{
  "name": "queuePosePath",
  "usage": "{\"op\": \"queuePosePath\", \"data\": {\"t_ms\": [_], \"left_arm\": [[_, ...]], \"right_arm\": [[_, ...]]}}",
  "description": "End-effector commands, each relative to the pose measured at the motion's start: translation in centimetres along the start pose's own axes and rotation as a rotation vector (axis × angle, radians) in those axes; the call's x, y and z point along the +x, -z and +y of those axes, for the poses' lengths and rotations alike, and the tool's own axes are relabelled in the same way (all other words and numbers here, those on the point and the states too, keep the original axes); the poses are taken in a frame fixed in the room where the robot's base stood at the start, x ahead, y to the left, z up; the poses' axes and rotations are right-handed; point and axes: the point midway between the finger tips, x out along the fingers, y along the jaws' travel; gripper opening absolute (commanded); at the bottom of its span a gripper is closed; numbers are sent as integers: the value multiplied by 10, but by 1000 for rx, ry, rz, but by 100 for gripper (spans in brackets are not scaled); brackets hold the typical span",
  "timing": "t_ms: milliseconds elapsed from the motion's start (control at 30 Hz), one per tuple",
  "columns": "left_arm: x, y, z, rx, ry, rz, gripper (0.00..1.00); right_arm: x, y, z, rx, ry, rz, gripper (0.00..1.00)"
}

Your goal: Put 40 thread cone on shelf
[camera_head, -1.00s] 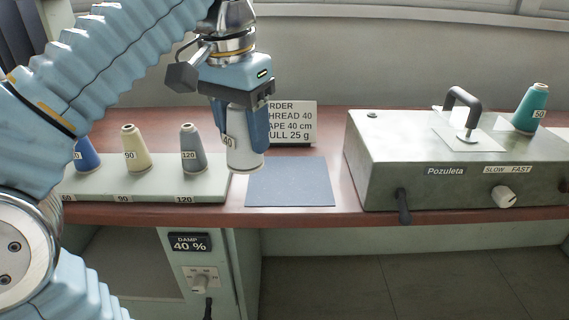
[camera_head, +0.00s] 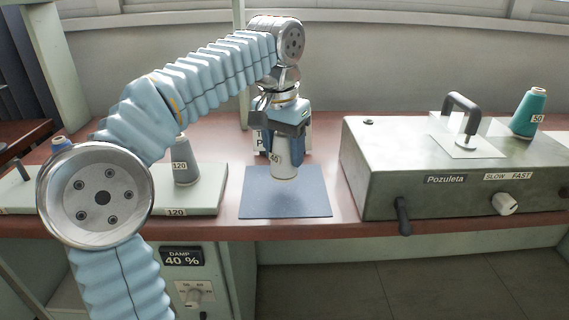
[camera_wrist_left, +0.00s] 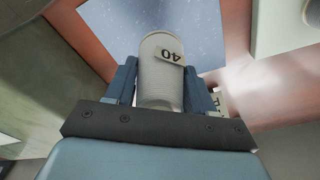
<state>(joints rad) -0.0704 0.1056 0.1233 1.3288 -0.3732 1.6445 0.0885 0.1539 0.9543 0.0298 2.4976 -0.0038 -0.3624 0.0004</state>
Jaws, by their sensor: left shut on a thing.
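The white thread cone (camera_head: 287,163) with a 40 label is held upright in my left gripper (camera_head: 287,142), above the blue-grey mat (camera_head: 260,206). In the left wrist view the cone (camera_wrist_left: 160,85) sits between both fingers of the gripper (camera_wrist_left: 162,92), its 40 label facing the camera upside down. The cone's base appears a little above the mat. The pale cone rack (camera_head: 208,199) at the left holds a grey 120 cone (camera_head: 184,163). A blue cone shows partly behind my arm; the 90 cone is hidden. My right gripper is out of view.
A grey Pozuleta machine (camera_head: 420,185) with a black handle and front knobs stands at the right, a teal 50 cone (camera_head: 529,112) on it. A sign behind the gripper is mostly hidden. A damp 40 % panel (camera_head: 182,256) is below the red-brown tabletop (camera_head: 215,140).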

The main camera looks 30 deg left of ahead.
Motion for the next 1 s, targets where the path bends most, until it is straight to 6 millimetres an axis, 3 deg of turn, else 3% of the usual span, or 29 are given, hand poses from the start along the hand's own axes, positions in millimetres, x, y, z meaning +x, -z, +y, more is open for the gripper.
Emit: {"op": "queuePosePath", "data": {"t_ms": [100,200,600,633,700,767,1000], "left_arm": [[24,0,-1,-1,0,-3,18],[34,-1,0,-1,0,-1,18],[39,-2,0,-1,0,-1,18],[38,-2,0,-1,0,-1,58],[38,-2,0,-1,0,-1,69],[38,-2,0,-1,0,-1,78],[37,-2,0,-1,0,-1,79]], "right_arm": [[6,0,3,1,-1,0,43],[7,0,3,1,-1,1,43],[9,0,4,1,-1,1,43],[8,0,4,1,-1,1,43],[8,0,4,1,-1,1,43],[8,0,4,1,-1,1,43],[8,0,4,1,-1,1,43]]}}
